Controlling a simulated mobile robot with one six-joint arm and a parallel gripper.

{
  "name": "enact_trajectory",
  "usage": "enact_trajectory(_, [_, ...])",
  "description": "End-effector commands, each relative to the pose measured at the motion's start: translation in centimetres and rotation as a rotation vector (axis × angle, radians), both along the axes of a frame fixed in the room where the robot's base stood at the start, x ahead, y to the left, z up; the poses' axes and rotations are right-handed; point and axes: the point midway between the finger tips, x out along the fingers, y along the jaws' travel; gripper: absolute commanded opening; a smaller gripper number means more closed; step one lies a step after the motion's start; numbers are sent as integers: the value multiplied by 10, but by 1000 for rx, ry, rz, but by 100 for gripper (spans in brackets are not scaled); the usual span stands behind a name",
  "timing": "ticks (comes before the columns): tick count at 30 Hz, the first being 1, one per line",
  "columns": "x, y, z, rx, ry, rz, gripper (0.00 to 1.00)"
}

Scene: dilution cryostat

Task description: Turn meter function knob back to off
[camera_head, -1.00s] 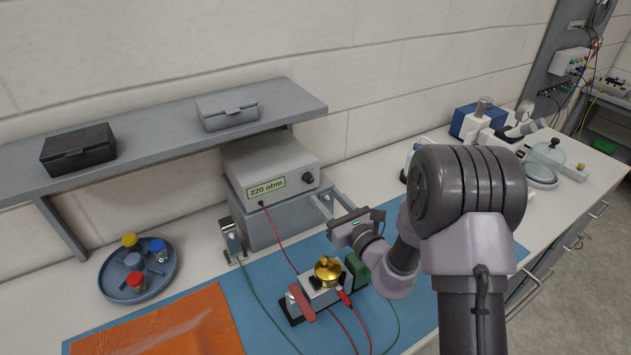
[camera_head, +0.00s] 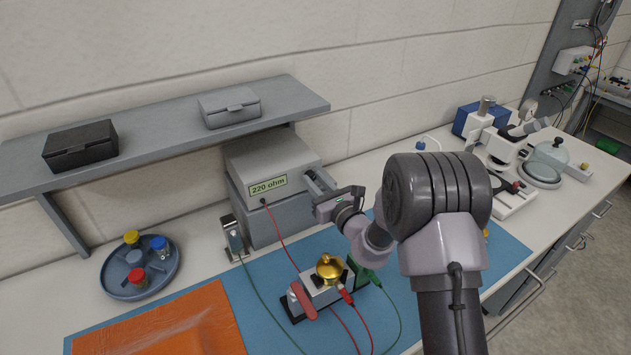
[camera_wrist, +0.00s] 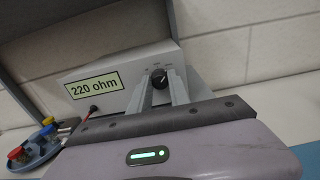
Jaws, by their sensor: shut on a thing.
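The meter (camera_head: 262,168) is a grey box with a "220 ohm" display, standing on another grey box under the shelf. Its black function knob (camera_wrist: 159,80) shows in the wrist view on the right of the front face, with small position marks above it. My gripper (camera_wrist: 162,84) reaches the meter front, its two fingers on either side of the knob and shut on it. In the head view my gripper (camera_head: 316,184) covers the knob. The knob's exact pointer direction is too small to tell.
A red lead runs from the meter to a fixture with a brass dome (camera_head: 330,268) on the blue mat (camera_head: 260,310). A round tray (camera_head: 112,290) of coloured-cap containers stands left. The grey shelf (camera_head: 160,140) overhangs the meter. Microscope-like equipment (camera_head: 500,145) stands right.

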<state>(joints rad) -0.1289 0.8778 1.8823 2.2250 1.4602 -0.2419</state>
Motion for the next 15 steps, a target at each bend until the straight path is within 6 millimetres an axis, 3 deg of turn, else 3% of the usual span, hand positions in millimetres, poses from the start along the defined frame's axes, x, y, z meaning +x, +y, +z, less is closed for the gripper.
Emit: enact_trajectory(15, [0, 1, -3, -148, -102, 0, 0])
